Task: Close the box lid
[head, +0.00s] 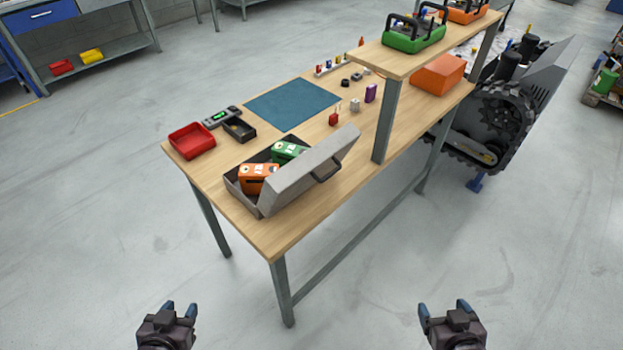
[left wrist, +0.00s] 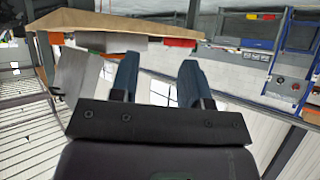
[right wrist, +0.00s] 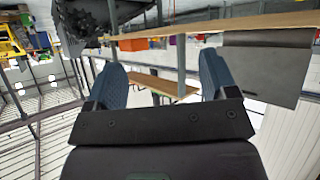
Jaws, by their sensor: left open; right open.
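The grey box (head: 233,186) stands on the near left part of the wooden workbench. Its lid (head: 312,172) is raised and tilted, with a dark handle (head: 327,171) on its right side. An orange item (head: 257,178) and a green item (head: 288,152) sit inside the box. The lid also shows in the right wrist view (right wrist: 262,65). My left gripper (head: 181,307) is open and empty, below the bench in the picture and apart from the box. My right gripper (head: 442,306) is open and empty at the lower right, also apart from the box.
The workbench (head: 220,220) also holds a red tray (head: 192,139), a small black tray (head: 239,129), a blue mat (head: 292,104) and small parts. A raised shelf (head: 400,62) stands on its right side. A tracked machine (head: 500,110) is behind. The floor before the bench is clear.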

